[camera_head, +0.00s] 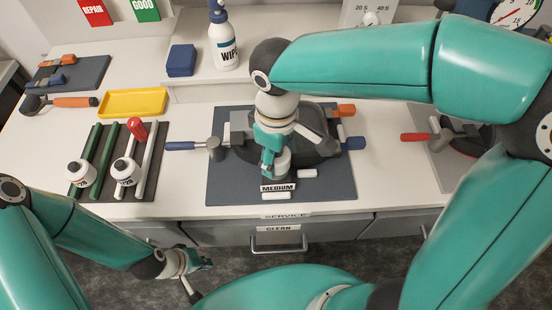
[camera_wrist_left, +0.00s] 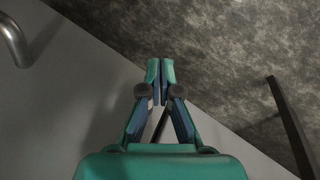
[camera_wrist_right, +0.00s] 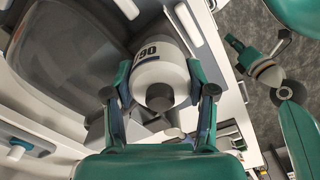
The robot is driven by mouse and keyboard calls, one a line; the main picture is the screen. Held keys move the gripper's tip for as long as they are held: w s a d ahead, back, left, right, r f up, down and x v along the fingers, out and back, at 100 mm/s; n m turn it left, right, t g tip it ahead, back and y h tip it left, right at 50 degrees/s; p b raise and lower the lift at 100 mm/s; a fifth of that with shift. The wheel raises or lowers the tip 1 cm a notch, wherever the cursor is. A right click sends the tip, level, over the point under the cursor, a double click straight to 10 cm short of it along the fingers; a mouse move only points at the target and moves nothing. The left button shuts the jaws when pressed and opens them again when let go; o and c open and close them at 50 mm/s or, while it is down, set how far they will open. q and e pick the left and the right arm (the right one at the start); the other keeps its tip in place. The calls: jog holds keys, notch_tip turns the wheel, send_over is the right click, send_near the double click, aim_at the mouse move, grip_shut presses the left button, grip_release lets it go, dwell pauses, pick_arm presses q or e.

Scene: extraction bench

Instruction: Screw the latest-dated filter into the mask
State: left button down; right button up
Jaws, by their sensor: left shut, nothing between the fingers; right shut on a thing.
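The dark mask (camera_head: 318,150) lies on the grey mat on the bench. My right gripper (camera_head: 272,160) is over the mask's near left side, shut on a white filter (camera_wrist_right: 160,75). The filter's dark printed digits show only partly in the right wrist view. It is at the mask's edge; I cannot tell whether it is threaded in. Two other white filters, a left one (camera_head: 82,172) and a right one (camera_head: 125,171), stand on the rack at the left; their dates are too small to read surely. My left gripper (camera_wrist_left: 160,70) is shut and empty, low in front of the bench.
The rack (camera_head: 110,190) has green and white rails and a red-tipped piece. A yellow tray (camera_head: 133,102), an orange-handled tool (camera_head: 72,101), a blue box (camera_head: 181,60) and a wipes bottle (camera_head: 222,40) stand behind. A blue-handled clamp (camera_head: 190,146) sits left of the mask.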

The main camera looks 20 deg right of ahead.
jog(key=m, duration=0.5)
jog(key=shift+f+b, duration=0.1)
jog(key=shift+b, duration=0.3)
jog(key=m+b, duration=0.1)
jog(key=m, duration=0.5)
jog(key=m+b, duration=0.1)
jog(key=m, duration=0.9)
jog(key=shift+b, duration=0.3)
jog(key=o, duration=1.3)
jog(key=shift+o, duration=0.2)
